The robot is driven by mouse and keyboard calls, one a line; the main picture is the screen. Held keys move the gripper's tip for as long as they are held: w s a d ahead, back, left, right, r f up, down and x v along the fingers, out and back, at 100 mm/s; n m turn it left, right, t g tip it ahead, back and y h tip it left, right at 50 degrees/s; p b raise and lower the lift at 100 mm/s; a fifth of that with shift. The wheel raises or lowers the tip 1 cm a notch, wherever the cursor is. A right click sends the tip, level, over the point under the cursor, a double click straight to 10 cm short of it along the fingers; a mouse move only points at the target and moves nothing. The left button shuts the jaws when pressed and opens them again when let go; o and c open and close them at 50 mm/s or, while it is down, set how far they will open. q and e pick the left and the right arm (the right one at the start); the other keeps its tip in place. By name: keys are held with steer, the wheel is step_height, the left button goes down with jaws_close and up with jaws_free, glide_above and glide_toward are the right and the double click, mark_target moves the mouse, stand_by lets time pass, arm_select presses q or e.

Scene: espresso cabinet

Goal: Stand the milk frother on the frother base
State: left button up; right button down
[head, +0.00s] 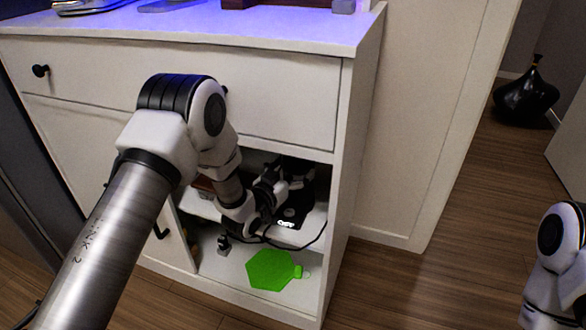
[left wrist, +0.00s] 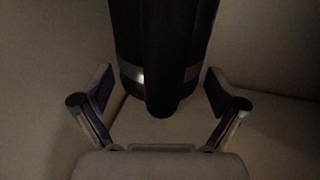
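The milk frother (left wrist: 165,45) shows in the left wrist view as a dark cylinder with a paler metallic band low down and a dark handle facing me. My left gripper (left wrist: 160,105) is open, with one finger on each side of the handle and visible gaps between. In the head view my left gripper (head: 268,190) reaches into the open cabinet compartment, at the upper shelf, and partly hides the dark things there. A black item with a white mark (head: 290,214) lies on that shelf; I cannot tell whether it is the frother base. My right gripper is out of view.
A bright green hexagonal piece (head: 268,270) lies on the compartment floor. A dark cable (head: 318,234) hangs at the shelf's front. The cabinet's side panel (head: 348,170) bounds the opening on the right.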

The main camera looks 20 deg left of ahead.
arm_select(q)
steer(key=shift+f, duration=0.15)
steer(key=shift+p+v, duration=0.5)
steer(key=shift+v, duration=0.9)
steer(key=p+v, duration=0.2)
steer(key=v, duration=0.6)
steer(key=shift+s, duration=0.1)
